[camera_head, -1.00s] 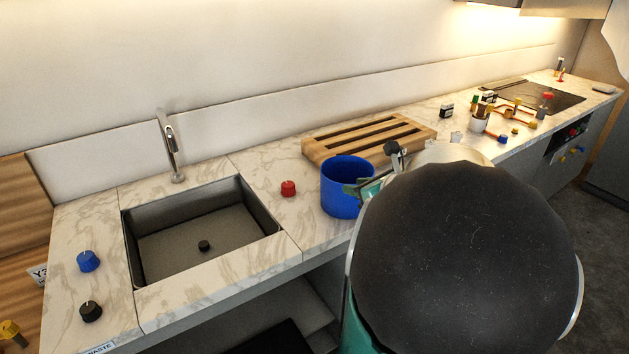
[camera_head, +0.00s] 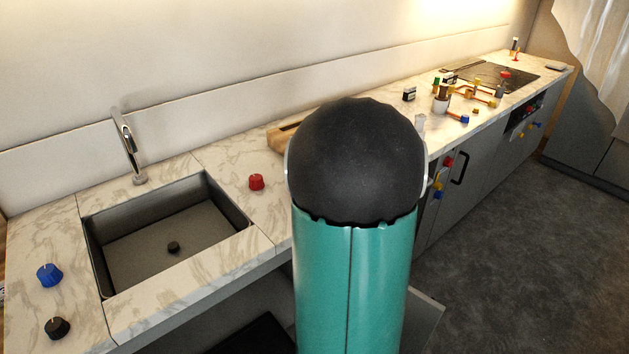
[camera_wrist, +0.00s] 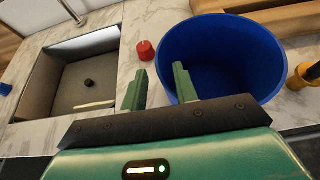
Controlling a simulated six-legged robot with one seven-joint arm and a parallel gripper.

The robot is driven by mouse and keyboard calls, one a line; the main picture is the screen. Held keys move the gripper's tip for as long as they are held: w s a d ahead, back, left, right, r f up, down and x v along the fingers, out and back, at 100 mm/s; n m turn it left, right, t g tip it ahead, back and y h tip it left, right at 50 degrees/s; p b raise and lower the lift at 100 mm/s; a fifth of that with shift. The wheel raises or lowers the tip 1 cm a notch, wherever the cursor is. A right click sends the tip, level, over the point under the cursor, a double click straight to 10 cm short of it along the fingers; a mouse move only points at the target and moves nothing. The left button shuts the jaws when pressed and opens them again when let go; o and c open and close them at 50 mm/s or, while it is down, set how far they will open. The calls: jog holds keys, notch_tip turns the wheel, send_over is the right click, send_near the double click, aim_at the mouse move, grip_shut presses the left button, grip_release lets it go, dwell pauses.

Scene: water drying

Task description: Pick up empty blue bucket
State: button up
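The blue bucket (camera_wrist: 228,50) stands upright on the marble counter in the wrist view, and I see down into its dark blue inside, where nothing shows. In the head view my arm hides it. My gripper (camera_wrist: 160,87) is open and empty, with two green fingers apart. In the wrist picture the left finger shows against the counter outside the bucket and the right finger overlaps the bucket's near left side. The left edge of the bucket appears between them. I cannot tell whether they touch or how deep they reach.
A red knob-like object (camera_head: 256,182) stands left of the bucket, near the sink (camera_head: 168,240) and its faucet (camera_head: 130,150). A wooden rack (camera_head: 283,136) lies behind. A yellow-and-black object (camera_wrist: 303,76) is right of the bucket. Several small items crowd the counter's far right.

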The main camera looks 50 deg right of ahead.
jog(key=x, duration=0.2)
jog(key=shift+w+f, duration=0.1)
jog(key=shift+w, duration=0.25)
grip_shut()
jog(key=shift+s+f, duration=0.1)
jog(key=shift+s, duration=0.05)
dwell(1.0)
